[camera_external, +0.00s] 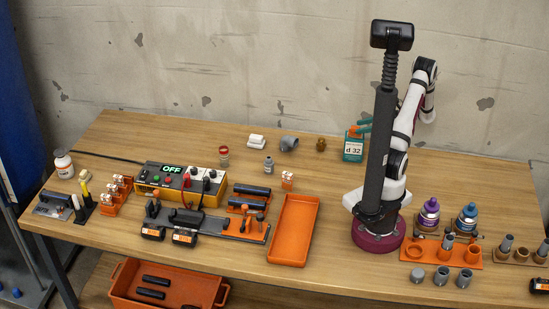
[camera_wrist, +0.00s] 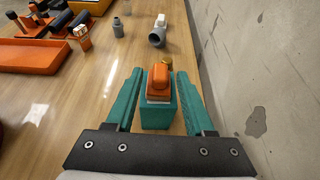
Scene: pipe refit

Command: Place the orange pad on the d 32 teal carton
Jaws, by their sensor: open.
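The teal d 32 carton (camera_external: 353,152) stands upright on the table at the back, left of my arm's base. It also shows in the wrist view (camera_wrist: 158,117). The orange pad (camera_wrist: 159,80) lies on top of the carton, over a whitish patch. My gripper (camera_wrist: 159,72) has teal fingers, one on each side of the pad and carton, with visible gaps to both. It is open and holds nothing. In the external view my gripper (camera_external: 362,127) is small and partly hidden by a dark column, at the carton's top.
A brass fitting (camera_external: 321,145), a grey pipe elbow (camera_external: 289,144) and a white block (camera_external: 257,140) stand left of the carton. An empty orange tray (camera_external: 294,230) lies nearer the front. The concrete wall (camera_wrist: 250,60) is close on the right in the wrist view.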

